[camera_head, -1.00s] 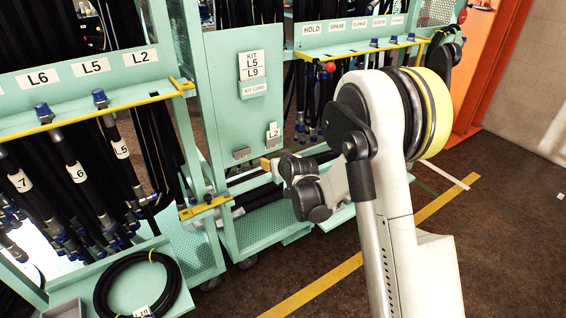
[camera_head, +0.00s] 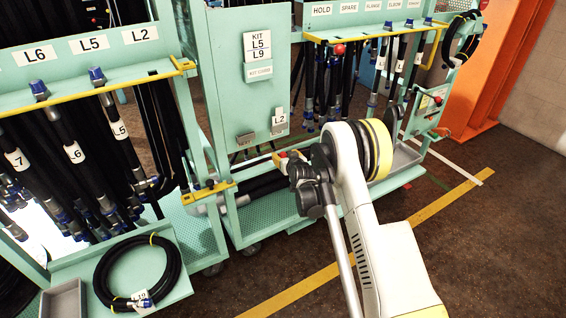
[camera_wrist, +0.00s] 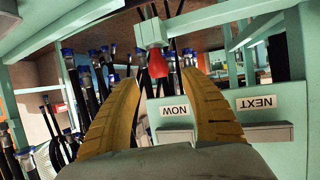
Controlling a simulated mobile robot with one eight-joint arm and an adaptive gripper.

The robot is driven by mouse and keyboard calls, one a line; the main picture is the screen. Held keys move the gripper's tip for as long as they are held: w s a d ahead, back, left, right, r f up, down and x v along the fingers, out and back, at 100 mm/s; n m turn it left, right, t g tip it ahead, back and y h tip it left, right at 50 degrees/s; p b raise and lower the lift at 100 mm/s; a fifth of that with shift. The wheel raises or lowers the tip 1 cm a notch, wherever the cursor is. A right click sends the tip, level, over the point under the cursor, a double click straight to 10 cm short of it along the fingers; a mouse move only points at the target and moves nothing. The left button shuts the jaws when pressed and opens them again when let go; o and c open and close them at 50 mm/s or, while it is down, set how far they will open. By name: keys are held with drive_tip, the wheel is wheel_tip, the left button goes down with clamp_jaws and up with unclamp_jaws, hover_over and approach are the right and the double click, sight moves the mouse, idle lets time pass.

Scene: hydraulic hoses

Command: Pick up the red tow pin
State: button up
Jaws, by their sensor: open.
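The red tow pin (camera_wrist: 157,63) shows in the wrist view, its red end pointing down in the picture from a pale green bracket (camera_wrist: 150,32). My gripper (camera_wrist: 160,80) is open, its two yellow fingers on either side of the pin in the picture. The pin appears at or just beyond the fingertips, and I cannot tell the exact depth. No contact shows. In the head view a small red patch beside my yellow fingertips (camera_head: 279,158), below the kit panel, may be the pin; my wrist partly covers that spot.
The green kit panel (camera_head: 226,80) stands close behind, with an L2 card (camera_head: 279,121) in a pocket. Hoses hang from racks on both sides. A coiled hose (camera_head: 138,274) lies front left. The floor at right is clear.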

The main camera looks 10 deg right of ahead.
sight(283, 154)
drive_tip(key=x, duration=0.1)
drive_tip(key=b+x, duration=0.1)
drive_tip(key=x, duration=0.1)
drive_tip(key=shift+s+f, duration=0.15)
drive_tip(key=shift+f, duration=0.15)
drive_tip(key=shift+w, duration=0.3)
drive_tip(key=shift+r, duration=0.1)
clamp_jaws()
